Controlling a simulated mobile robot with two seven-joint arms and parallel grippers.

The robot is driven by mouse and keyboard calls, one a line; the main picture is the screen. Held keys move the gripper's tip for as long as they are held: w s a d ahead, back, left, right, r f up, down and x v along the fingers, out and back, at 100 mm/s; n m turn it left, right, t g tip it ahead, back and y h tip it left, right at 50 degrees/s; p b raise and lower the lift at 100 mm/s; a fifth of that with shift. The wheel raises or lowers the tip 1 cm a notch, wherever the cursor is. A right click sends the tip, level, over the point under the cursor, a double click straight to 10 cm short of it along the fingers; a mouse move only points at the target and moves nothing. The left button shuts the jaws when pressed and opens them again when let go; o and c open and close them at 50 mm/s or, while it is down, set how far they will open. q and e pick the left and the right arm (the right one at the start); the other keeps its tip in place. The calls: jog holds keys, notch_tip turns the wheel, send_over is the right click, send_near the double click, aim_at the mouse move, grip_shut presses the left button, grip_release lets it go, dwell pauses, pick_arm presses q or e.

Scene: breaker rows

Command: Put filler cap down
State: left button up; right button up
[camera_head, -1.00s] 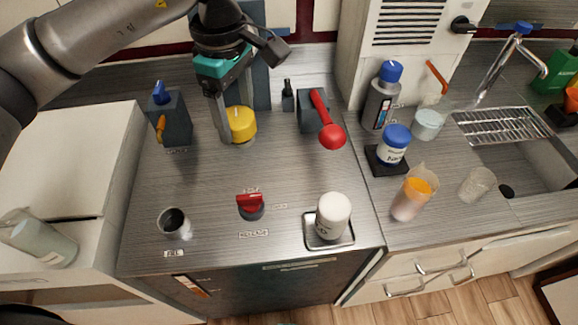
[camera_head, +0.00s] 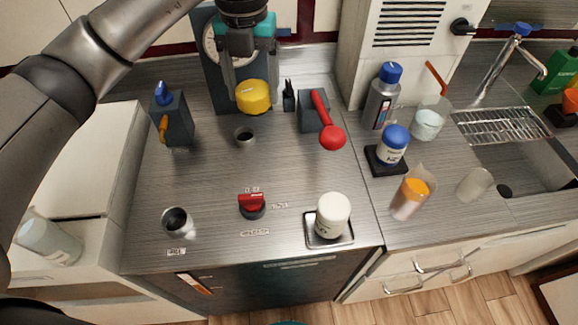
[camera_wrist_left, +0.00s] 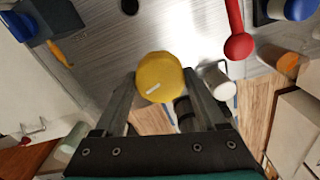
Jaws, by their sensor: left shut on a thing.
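The yellow filler cap (camera_head: 253,96) is held up off the counter by my left gripper (camera_head: 250,88), whose fingers are shut on it. In the left wrist view the cap (camera_wrist_left: 160,77) sits between the two fingertips (camera_wrist_left: 162,84), with a pale mark on its top. In the head view the uncovered filler opening (camera_head: 245,136) is a dark round hole in the metal counter, below and slightly left of the cap. My right gripper is in neither view.
A red-handled lever (camera_head: 328,122) stands right of the opening and a block with a yellow lever (camera_head: 172,117) stands left. A white bottle (camera_head: 333,214) is on a tray (camera_head: 313,243) at the front. A red knob (camera_head: 252,205) and open port (camera_head: 176,221) are also there. Bare counter lies between.

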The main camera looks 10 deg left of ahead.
pick_arm(q)
jog(key=shift+f+n, duration=0.1)
jog(key=shift+n, duration=0.2)
notch_tip(320, 180, down, 16)
jog(key=shift+r+b, duration=0.15)
jog(key=shift+b, duration=0.7)
jog(key=shift+f, duration=2.05)
jog(key=shift+b, duration=0.3)
jog(key=shift+f, duration=0.15)
jog(key=o, duration=1.2)
notch_tip(320, 180, up, 12)
jog(key=shift+r+p, duration=0.2)
jog(key=shift+p, duration=0.45)
